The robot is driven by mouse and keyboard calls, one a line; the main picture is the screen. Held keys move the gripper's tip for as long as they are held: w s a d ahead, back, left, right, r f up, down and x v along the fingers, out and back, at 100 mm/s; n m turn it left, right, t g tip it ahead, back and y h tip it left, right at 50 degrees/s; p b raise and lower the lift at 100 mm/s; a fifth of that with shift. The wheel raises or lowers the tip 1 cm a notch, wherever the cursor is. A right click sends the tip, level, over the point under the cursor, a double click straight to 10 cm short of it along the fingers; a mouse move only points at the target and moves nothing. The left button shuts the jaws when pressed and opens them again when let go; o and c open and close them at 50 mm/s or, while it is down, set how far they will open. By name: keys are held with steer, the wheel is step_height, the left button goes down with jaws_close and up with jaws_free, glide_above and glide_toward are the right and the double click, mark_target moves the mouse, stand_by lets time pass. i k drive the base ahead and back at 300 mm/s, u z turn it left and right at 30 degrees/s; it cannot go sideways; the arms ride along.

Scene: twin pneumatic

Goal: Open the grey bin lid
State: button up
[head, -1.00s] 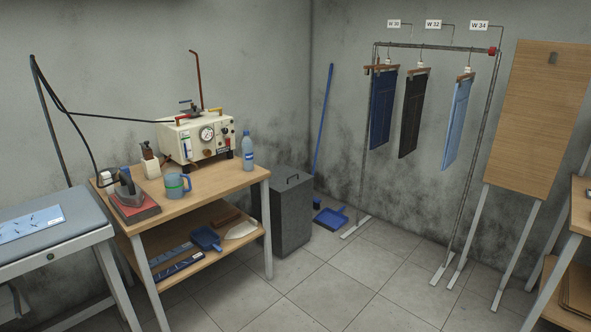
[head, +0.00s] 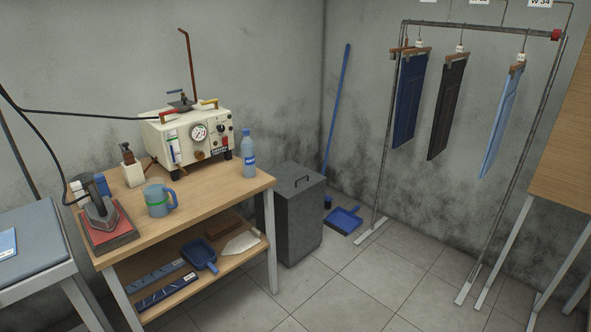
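The grey bin (head: 299,222) stands on the floor just right of the wooden table, partly behind the table's right front leg. Its flat grey lid (head: 291,180) lies shut on top, with a dark handle (head: 302,181) on it. My gripper does not show in the head view.
The wooden table (head: 225,190) holds a steam unit (head: 192,135), a bottle (head: 249,153), a mug (head: 160,200) and an iron (head: 101,212). A trouser rack (head: 388,140) stands right. Floor (head: 330,285) before the bin is clear.

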mark_target(293, 179)
steer(key=u, duration=0.45)
steer(key=i, duration=1.35)
steer(key=u, duration=0.45)
